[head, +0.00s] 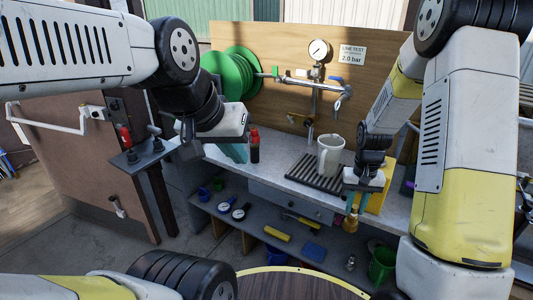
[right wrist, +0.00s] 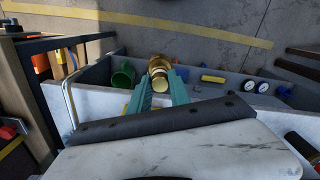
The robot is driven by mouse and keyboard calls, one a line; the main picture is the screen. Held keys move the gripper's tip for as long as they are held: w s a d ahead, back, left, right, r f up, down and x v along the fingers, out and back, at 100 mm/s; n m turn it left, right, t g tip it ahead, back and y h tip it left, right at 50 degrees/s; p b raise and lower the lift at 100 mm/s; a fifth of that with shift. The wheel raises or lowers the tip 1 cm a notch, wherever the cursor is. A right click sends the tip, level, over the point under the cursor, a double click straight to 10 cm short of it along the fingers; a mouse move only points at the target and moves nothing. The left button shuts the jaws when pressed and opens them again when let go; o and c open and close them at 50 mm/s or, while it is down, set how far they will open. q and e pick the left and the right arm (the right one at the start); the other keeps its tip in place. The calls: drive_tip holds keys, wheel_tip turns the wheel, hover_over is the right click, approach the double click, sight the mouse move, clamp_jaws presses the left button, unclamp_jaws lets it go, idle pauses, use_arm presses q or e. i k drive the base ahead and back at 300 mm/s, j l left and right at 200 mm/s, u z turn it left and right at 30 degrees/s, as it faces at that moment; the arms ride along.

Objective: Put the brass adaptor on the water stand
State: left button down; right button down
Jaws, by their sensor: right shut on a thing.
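The brass adaptor (head: 350,222) is at the tips of my right gripper (head: 357,203), in front of the bench's front edge and above the lower shelf. In the right wrist view, the teal fingers of the right gripper (right wrist: 162,85) are shut on the brass adaptor (right wrist: 159,68). An upright pipe with a gauge, side pipe and blue lever, seemingly the water stand (head: 315,98), rises before the wooden board at the bench's back. My left gripper (head: 232,152) hangs over the bench's left end, its teal fingers partly hidden; I cannot tell whether it is open.
A green hose reel (head: 232,72) is at the back left. A yellow object (head: 374,200) is beside my right gripper.

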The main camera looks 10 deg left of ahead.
sight(272, 159)
drive_tip(key=i+j+u, duration=0.1)
drive_tip(key=u, duration=0.6)
drive_tip(key=i+j+u, duration=0.1)
drive_tip(key=u, duration=0.3)
drive_tip(key=i+u, duration=0.35)
drive_tip(key=i+z, duration=0.15)
drive_tip(key=z, duration=0.25)
drive_tip(key=i+z, duration=0.15)
drive_tip(key=z, duration=0.2)
drive_tip(key=i+z, duration=0.3)
